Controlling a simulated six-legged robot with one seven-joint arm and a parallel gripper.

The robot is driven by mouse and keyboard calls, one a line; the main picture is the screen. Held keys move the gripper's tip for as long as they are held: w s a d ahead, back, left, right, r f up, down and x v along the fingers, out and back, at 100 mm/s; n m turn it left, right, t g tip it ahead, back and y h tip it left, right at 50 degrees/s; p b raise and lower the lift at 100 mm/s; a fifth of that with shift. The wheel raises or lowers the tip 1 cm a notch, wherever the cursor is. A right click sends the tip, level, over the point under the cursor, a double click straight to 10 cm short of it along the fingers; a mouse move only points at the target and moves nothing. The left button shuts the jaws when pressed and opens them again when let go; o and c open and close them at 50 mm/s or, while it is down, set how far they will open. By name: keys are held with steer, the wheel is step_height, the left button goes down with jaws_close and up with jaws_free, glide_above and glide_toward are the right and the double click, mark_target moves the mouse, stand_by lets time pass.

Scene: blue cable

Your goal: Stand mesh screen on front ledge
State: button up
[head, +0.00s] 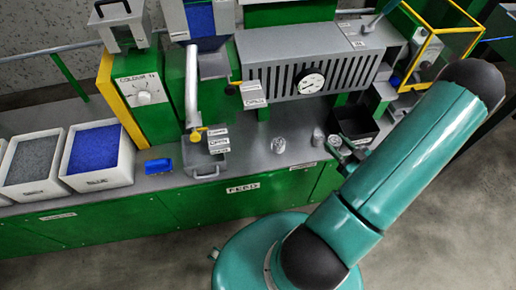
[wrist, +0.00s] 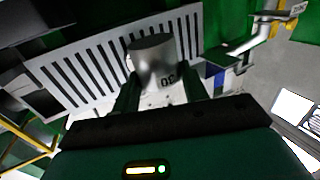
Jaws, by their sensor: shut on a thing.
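A grey metal cylinder (wrist: 152,60) with dark digits on its side, which I take for the mesh screen, sits between the fingers of my gripper (wrist: 160,90). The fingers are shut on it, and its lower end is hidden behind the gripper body. In the head view my gripper (head: 352,158) is over the right part of the grey front ledge (head: 250,166), largely hidden by my arm. Small round metal pieces stand on the ledge there, at its middle (head: 278,145) and farther right (head: 318,137). I cannot tell the height of the held cylinder above the ledge.
Behind stands a grey slotted housing (head: 330,65) with a dial gauge (head: 311,82). A black open bin (head: 360,122) is at the right. White boxes of grey (head: 35,165) and blue granules (head: 97,158) stand left, near a blue block (head: 158,166). Bare ledge lies between.

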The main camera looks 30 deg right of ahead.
steer(key=shift+w+d+f, duration=0.2)
steer(key=shift+f, duration=0.1)
steer(key=w+a+f, duration=0.1)
steer(key=w+f, duration=0.1)
steer(key=w, duration=0.2)
steer(key=w+a+f, duration=0.1)
steer(key=w+f, duration=0.2)
steer(key=w+a+f, duration=0.1)
steer(key=w+f, duration=0.2)
steer(key=w, duration=0.1)
steer(key=shift+w+f, duration=0.15)
steer(key=shift+w, duration=0.15)
steer(key=shift+w+a+f, duration=0.1)
steer(key=shift+w+f, duration=0.3)
steer(key=shift+f, duration=0.1)
steer(key=shift+w+f, duration=0.2)
steer(key=shift+f, duration=1.45)
steer(key=shift+f, duration=0.15)
steer(key=o, duration=0.8)
